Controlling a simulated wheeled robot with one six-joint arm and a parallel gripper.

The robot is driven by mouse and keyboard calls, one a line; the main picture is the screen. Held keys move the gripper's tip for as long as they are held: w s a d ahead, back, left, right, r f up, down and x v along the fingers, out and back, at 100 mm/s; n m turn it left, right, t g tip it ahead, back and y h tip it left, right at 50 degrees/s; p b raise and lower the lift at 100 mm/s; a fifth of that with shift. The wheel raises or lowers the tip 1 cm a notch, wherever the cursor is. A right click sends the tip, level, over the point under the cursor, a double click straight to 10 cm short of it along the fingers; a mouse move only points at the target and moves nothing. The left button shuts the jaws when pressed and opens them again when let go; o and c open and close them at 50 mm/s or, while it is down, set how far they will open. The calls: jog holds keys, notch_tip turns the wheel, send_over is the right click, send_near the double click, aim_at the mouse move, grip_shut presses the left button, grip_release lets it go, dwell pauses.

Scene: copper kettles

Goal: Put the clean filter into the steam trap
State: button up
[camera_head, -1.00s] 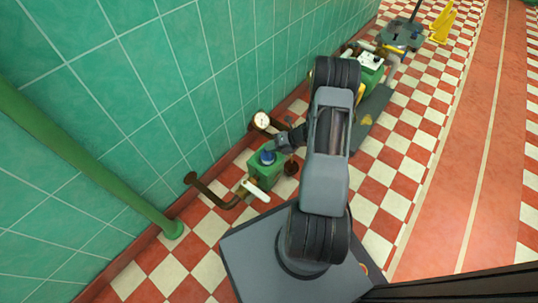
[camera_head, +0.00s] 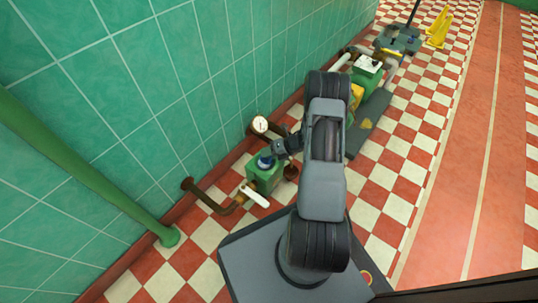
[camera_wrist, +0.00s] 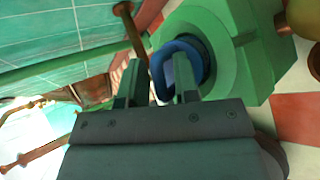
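The green steam trap (camera_head: 262,178) sits on its pipe by the tiled wall; in the wrist view its green housing (camera_wrist: 245,60) fills the upper right. A blue ring-shaped part (camera_wrist: 163,58), perhaps the filter's handle, stands at the dark round opening in the housing; it shows as a blue spot on top in the head view (camera_head: 265,160). My gripper (camera_wrist: 158,78) is right at this ring. Its fingers are apart, the left one beside the ring and the right one overlapping it. Whether they touch the ring is hidden. I cannot tell whether the filter is clean.
A pressure gauge (camera_head: 259,124) and brown pipes (camera_head: 212,196) flank the trap. A white handle (camera_head: 255,195) juts out in front. A green and white unit (camera_head: 367,70) and a dark mat (camera_head: 370,125) lie beyond. A green pole (camera_head: 100,188) stands left. The red floor strip at right is clear.

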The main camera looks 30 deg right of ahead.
jog(key=shift+o, duration=0.7)
jog(key=shift+s+a+f, duration=0.35)
jog(key=shift+a, duration=0.15)
jog(key=shift+d+r, duration=0.1)
jog(key=shift+s+d+r+p, duration=0.1)
jog(key=shift+d+r+p, duration=0.05)
jog(key=shift+r+p, duration=0.15)
jog(key=p+v, duration=0.4)
jog(key=v, duration=0.7)
jog(key=shift+d, duration=0.45)
